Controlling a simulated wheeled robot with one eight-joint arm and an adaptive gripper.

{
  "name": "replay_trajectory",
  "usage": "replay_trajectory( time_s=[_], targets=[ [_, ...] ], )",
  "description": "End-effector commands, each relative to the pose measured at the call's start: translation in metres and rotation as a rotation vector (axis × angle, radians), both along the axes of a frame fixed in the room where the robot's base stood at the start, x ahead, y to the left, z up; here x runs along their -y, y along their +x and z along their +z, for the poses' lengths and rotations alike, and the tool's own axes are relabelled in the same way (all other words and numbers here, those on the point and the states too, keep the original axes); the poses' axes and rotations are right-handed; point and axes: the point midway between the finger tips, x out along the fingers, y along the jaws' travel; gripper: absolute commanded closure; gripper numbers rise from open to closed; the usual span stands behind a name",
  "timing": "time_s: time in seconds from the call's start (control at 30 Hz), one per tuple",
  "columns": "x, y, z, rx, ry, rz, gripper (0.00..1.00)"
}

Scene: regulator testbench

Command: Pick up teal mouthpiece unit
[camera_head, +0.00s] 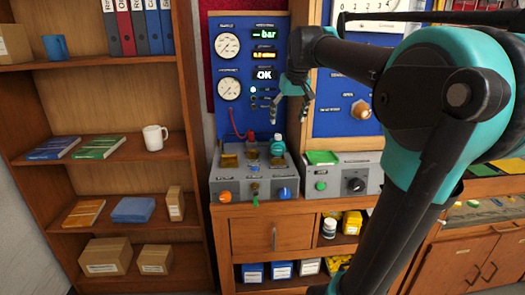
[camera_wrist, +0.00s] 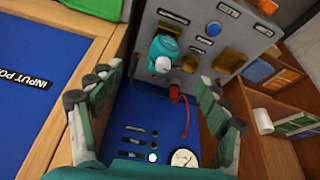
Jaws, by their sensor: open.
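The teal mouthpiece unit (camera_head: 277,146) stands on the grey test bench box (camera_head: 235,183), at the right end of a row with brass fittings. In the wrist view, the teal unit (camera_wrist: 164,50) shows its pale round end and lies beyond the fingertips, roughly between them. My gripper (camera_head: 289,115) is open and empty, above and slightly right of the unit in the head view, in front of the blue gauge panel. In the wrist view my gripper (camera_wrist: 159,77) shows its two fingers spread wide, with nothing between the pads.
The blue panel (camera_head: 238,110) with gauges and displays rises behind the box. A red hose (camera_wrist: 186,118) hangs near the fittings. A second grey box (camera_head: 340,183) with a green pad stands to the right. A wooden shelf (camera_head: 100,190) with books and a white mug (camera_head: 154,137) is left.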

Motion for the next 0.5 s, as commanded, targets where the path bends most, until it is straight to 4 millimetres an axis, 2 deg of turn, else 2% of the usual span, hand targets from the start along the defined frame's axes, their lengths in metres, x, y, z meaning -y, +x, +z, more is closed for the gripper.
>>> replay_trajectory(
  time_s=[0.07, 0.17, 0.27, 0.5],
  targets=[
    [-0.001, 0.003, 0.012, 0.001, 0.000, 0.005, 0.23],
    [-0.002, 0.006, 0.015, 0.001, 0.000, 0.009, 0.23],
    [-0.003, 0.012, 0.003, 0.001, 0.000, 0.009, 0.23],
    [-0.006, 0.030, -0.042, 0.001, 0.000, 0.009, 0.23]
  ],
)
